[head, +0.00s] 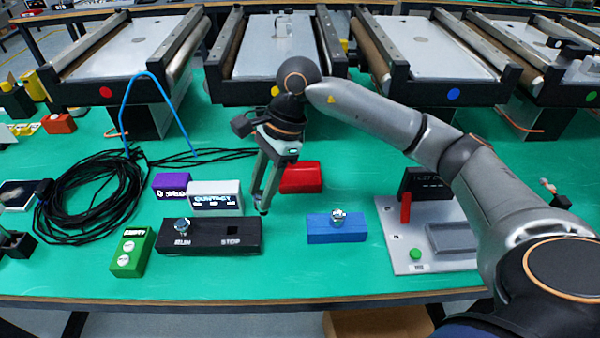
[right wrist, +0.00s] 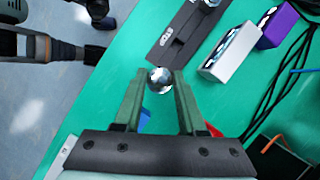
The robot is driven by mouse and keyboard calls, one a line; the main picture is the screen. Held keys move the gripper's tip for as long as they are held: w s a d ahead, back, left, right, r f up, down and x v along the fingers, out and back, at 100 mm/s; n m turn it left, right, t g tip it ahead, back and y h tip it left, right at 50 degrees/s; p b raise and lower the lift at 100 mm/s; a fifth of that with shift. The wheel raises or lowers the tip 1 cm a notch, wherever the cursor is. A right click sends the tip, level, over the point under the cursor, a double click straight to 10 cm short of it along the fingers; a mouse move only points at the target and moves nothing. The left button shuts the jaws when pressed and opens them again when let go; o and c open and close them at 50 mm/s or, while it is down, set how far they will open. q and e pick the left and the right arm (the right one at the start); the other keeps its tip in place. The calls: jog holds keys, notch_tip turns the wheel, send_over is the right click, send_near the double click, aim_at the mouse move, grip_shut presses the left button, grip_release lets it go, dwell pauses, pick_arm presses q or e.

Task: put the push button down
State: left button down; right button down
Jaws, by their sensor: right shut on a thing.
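My right gripper (head: 262,208) reaches down, its fingertips above the STOP end of the black control box (head: 208,237). In the right wrist view the gripper (right wrist: 159,88) is shut on a shiny silver push button (right wrist: 160,79), held between the fingertips. The box has a silver button (head: 183,227) at its RUN end and an empty dark square opening (head: 233,230) by STOP. A blue block (head: 337,231) to the right bears another silver button (head: 338,215). The held button is hardly visible in the head view. My left gripper is not in view.
A grey panel (head: 430,258) stands right. Black cable (head: 85,200) lies left.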

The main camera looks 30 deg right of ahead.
jog(key=w+d+r+m+t+h, duration=0.25)
jog(key=w+m+t, duration=0.2)
jog(key=m, duration=1.05)
jog(key=m+h, duration=0.3)
jog(key=m, duration=0.1)
send_over(300, 180)
jog(key=shift+y, duration=0.25)
jog(key=shift+f+p, duration=0.35)
jog(key=shift+f, duration=5.5)
jog(key=shift+f, duration=0.1)
jog(key=shift+c, duration=2.4)
grip_release()
